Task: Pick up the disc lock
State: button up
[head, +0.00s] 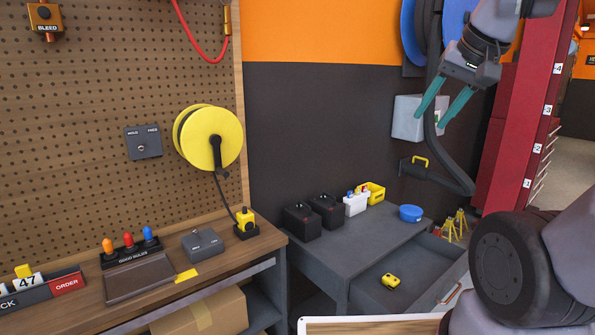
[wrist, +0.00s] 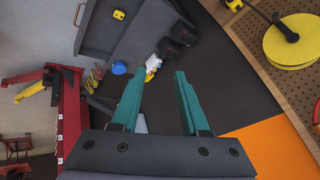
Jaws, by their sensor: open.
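A small yellow object with dark marks, which looks like the disc lock (head: 390,281), lies in the open grey drawer (head: 365,298) under the grey bench. In the wrist view the disc lock (wrist: 119,14) shows small near the top edge, beyond my fingertips. My gripper (head: 431,119) is high at the upper right of the head view, well above the bench and drawer. Its two teal fingers are apart with nothing between them, as the wrist view of my gripper (wrist: 158,75) also shows.
On the grey bench (head: 380,236) stand black batteries (head: 326,209), a white caddy (head: 355,203), a yellow bin (head: 374,191) and a blue bowl (head: 411,213). A wooden workbench (head: 220,268) is at left. Air above the drawer looks clear.

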aim_at(390, 281)
jog(key=l+z, duration=0.15)
jog(key=z, duration=0.2)
jog(key=l+z, duration=0.1)
jog(key=z, duration=0.3)
jog(key=l+u, duration=0.15)
jog(key=u, duration=0.2)
jog(key=i+l+u, duration=0.1)
jog(key=u, duration=0.25)
jog(key=l+u, duration=0.35)
jog(key=i+l+u, duration=0.2)
jog(key=l, duration=0.75)
jog(key=l+u, duration=0.25)
jog(key=l, duration=0.7)
jog(key=i+l, duration=0.1)
jog(key=l, duration=0.4)
